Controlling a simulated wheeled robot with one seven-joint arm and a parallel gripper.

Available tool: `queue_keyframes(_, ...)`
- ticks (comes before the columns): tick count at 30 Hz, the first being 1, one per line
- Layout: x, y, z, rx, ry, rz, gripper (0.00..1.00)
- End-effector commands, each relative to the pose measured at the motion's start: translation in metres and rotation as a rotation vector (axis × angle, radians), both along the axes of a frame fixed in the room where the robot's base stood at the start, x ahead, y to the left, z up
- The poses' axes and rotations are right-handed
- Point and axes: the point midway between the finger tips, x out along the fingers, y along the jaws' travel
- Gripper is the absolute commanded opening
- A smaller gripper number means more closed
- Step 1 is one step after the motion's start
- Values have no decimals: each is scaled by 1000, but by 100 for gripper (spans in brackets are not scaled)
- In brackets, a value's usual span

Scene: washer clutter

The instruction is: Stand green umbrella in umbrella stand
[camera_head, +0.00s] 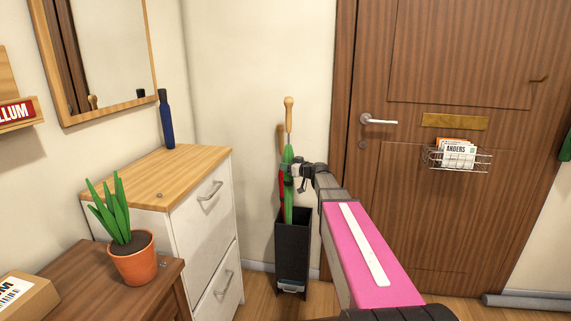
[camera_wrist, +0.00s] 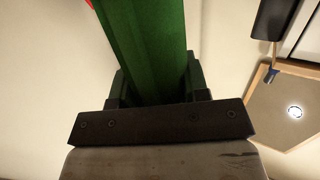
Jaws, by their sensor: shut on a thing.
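The green umbrella (camera_head: 288,157) has a wooden handle at its top and is upright in the head view. My gripper (camera_head: 292,172) is shut around its green body, below the handle. The green cloth also fills the top middle of the wrist view (camera_wrist: 147,40), between the fingers. The black umbrella stand (camera_head: 292,246) stands on the floor against the wall. The green umbrella's lower part runs down into the top opening of the stand. How deep its tip reaches is hidden by the stand's walls. A red umbrella (camera_head: 281,185) stands in the stand, just left of the green one.
A white cabinet (camera_head: 204,220) with a wooden top stands left of the stand, with a dark blue bottle-like object (camera_head: 166,120) on it. A potted plant (camera_head: 132,257) and a cardboard box (camera_head: 25,297) are at lower left. A wooden door (camera_head: 440,220) is at right.

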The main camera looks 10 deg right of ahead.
Motion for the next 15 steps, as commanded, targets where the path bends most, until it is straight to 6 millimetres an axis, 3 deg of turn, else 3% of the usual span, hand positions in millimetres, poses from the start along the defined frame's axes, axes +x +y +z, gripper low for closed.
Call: queue_keyframes(15,0,0,-26,2,1,0,0)
